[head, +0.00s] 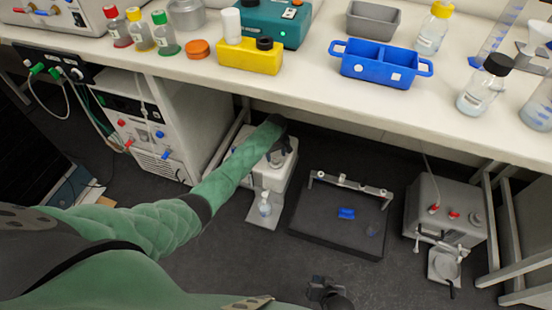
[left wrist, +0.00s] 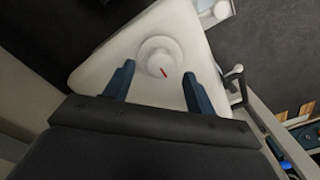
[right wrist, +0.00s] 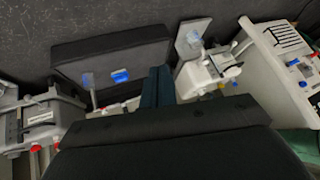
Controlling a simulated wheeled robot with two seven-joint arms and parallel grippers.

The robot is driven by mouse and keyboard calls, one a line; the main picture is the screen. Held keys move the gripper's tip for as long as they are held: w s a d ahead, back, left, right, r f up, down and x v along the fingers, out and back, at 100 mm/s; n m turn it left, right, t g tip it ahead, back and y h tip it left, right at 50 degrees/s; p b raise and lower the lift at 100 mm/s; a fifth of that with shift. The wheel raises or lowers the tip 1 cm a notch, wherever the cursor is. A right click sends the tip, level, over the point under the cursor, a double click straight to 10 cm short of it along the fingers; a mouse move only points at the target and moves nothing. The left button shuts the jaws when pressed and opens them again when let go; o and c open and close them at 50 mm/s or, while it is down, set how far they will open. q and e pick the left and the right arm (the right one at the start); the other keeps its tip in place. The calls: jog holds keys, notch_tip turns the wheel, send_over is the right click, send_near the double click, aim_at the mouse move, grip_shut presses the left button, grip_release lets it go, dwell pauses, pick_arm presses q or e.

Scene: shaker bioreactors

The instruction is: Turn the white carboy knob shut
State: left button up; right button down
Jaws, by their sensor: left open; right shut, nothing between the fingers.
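The white carboy (head: 282,178) stands on the floor under the bench, with my left arm reaching over it. My left gripper (left wrist: 158,74) is open, one finger on each side of the knob with gaps visible; contact cannot be seen. In the head view my left gripper (head: 279,149) partly hides the carboy top. My right gripper (right wrist: 158,72) is shut and empty, away from the carboy.
A small bottle (head: 265,204) stands on a plate before the carboy. A dark low platform (head: 325,233) with a blue piece lies to its right, and a grey unit (head: 445,208) further right. A white cabinet (head: 160,130) is at left. The bench edge (head: 290,97) overhangs.

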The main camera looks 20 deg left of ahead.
aim_at(276, 161)
pick_arm(q)
jog(key=shift+f, duration=1.2)
pick_arm(e)
jog(key=shift+s+f, duration=0.1)
jog(key=shift+f, duration=0.55)
